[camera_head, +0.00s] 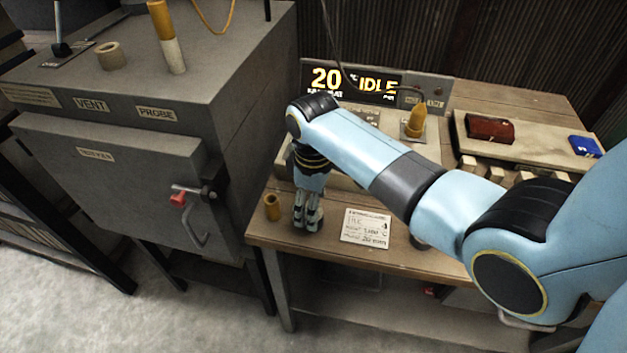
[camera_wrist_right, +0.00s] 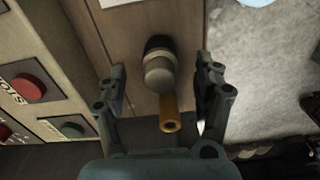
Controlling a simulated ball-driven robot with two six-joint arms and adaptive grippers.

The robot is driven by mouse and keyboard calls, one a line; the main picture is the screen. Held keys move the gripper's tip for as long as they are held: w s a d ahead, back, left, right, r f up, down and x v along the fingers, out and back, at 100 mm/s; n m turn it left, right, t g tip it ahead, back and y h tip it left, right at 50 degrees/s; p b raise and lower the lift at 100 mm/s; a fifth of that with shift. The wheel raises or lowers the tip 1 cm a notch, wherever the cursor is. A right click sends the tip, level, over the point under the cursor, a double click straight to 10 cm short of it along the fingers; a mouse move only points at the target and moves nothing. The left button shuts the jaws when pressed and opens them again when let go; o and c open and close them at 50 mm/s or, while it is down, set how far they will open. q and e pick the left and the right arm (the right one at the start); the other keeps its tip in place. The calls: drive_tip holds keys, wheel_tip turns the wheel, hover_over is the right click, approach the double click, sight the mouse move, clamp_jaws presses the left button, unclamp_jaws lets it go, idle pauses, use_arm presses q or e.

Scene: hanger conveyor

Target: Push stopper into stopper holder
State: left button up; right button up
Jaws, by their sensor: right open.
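My right gripper (camera_head: 308,218) points down close above the wooden bench near its front left corner. In the right wrist view its two fingers (camera_wrist_right: 161,98) are spread apart. A grey, round-ended piece with a dark band (camera_wrist_right: 158,72), which looks like the stopper, lies between the fingers with visible gaps on both sides. An orange-brown tube (camera_wrist_right: 170,113) shows just below it; in the head view a similar tube (camera_head: 272,207) stands on the bench left of the gripper. I cannot tell which part is the stopper holder. My left gripper is not in view.
A white card (camera_head: 366,226) lies right of the gripper. A control unit with a lit display (camera_head: 352,82) stands behind. A grey furnace cabinet (camera_head: 110,150) is at the left. Red (camera_wrist_right: 29,88) and green (camera_wrist_right: 73,130) buttons are beside the gripper. My right arm hides part of the bench.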

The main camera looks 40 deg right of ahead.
drive_tip(key=shift+r, duration=0.1)
wheel_tip(320, 180, up, 12)
idle(0.4)
idle(0.3)
